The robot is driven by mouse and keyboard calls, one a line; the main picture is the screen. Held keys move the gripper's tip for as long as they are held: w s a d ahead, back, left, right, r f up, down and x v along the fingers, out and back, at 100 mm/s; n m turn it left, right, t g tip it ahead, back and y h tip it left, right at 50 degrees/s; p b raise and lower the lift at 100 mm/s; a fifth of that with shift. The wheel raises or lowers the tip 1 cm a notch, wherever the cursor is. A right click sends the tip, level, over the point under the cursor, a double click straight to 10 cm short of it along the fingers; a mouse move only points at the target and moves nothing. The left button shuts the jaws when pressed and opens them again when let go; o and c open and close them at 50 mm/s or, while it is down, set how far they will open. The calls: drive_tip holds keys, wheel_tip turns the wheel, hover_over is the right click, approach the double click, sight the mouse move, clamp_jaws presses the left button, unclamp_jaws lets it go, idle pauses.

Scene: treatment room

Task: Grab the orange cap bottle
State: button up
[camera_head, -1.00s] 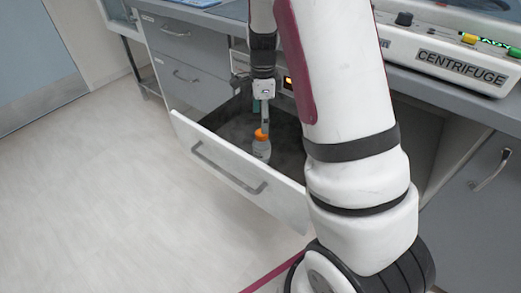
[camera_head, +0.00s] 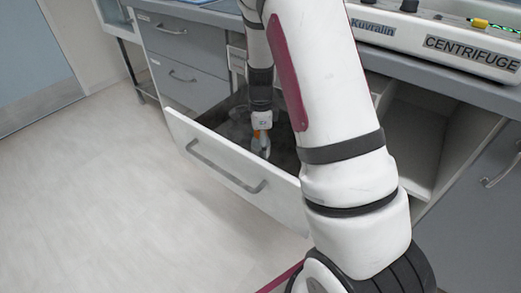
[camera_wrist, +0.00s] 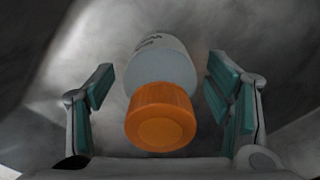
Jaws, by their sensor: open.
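The orange cap bottle shows in the wrist view, with its orange cap (camera_wrist: 160,118) towards the camera and its pale grey body (camera_wrist: 161,62) beyond. It lies between the two teal-padded fingers of my gripper (camera_wrist: 162,92), with a gap on both sides. The gripper is open. Most of the bottle is hidden there.
The open drawer has a white front (camera_head: 230,170) with a grey handle and a dark interior. A counter above holds a centrifuge (camera_head: 450,40) at the right. An open cabinet space (camera_head: 415,130) is right of my arm. The floor (camera_head: 90,200) at left is clear.

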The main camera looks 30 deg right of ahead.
drive_tip(key=c, duration=1.4)
